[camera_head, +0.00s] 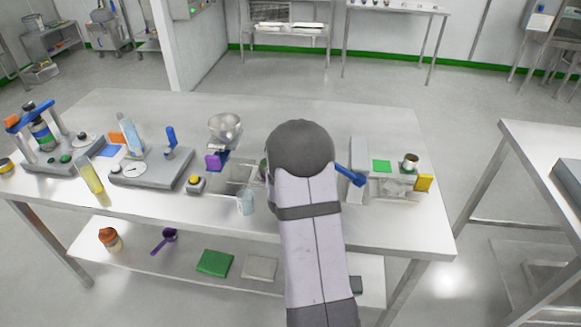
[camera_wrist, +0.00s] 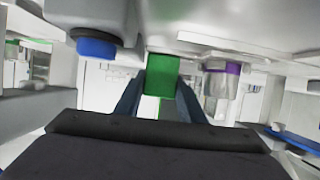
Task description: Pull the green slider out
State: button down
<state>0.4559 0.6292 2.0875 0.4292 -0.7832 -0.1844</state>
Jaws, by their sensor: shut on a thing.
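The green slider (camera_wrist: 162,72) shows in the wrist view as a green block between the two dark fingers of my gripper (camera_wrist: 160,92). My gripper is shut on it, with one finger at each side. In the head view my arm covers both my gripper and the slider. How far the slider stands out of its housing cannot be told.
In the wrist view a blue knob (camera_wrist: 97,47) is close on the left and a purple-rimmed clear container (camera_wrist: 217,82) on the right. In the head view a metal bowl (camera_head: 225,127) and a blue handle (camera_head: 350,176) flank my arm on the steel table (camera_head: 300,104).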

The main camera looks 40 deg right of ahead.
jog(key=shift+s+d, duration=0.15)
jog(key=shift+s, duration=0.05)
jog(key=c, duration=1.2)
grip_release()
jog(key=shift+o, duration=0.2)
jog(key=shift+b+v, duration=0.45)
jog(key=shift+v, duration=3.2)
